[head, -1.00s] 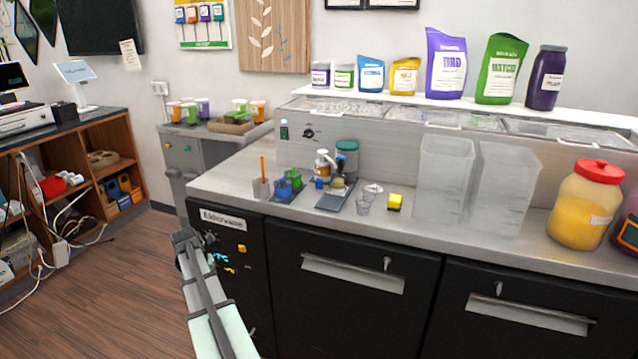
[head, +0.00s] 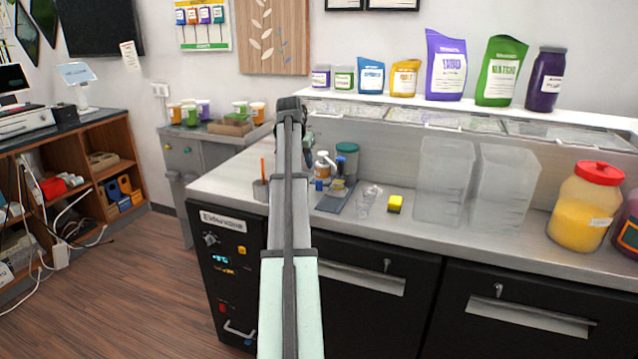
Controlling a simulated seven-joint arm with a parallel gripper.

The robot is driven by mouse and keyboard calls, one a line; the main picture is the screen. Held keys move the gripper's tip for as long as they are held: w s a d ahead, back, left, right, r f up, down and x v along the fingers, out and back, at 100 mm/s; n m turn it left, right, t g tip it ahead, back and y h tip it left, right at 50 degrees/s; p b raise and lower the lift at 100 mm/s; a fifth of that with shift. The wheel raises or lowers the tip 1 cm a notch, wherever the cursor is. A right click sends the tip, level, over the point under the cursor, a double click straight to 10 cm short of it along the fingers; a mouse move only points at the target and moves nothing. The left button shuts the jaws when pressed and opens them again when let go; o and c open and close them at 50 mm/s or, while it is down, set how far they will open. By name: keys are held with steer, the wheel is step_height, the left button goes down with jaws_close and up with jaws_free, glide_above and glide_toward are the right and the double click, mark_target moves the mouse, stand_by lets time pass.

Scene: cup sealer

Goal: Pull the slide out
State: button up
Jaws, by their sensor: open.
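A black front panel (head: 224,262) with a white name label stands at the left end of the counter. It carries a knob (head: 211,239), a yellow button (head: 241,250), a small lit display and a red switch (head: 222,308). A pale bar handle (head: 240,331) is low on the panel. I take this panel to be the cup sealer's front, and cannot tell for sure which part is the slide. My arm rises beside the panel's right edge and reaches over the counter. My gripper is hidden behind my arm, so its fingers do not show.
Two clear bins (head: 443,180) and a red-lidded jar (head: 586,205) stand to the right.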

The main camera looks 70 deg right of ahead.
mark_target(319, 181)
steer(key=s+d+r, duration=0.2)
steer(key=s, duration=0.1)
steer(key=shift+m, duration=0.3)
steer(key=x, duration=1.4)
jaws_close()
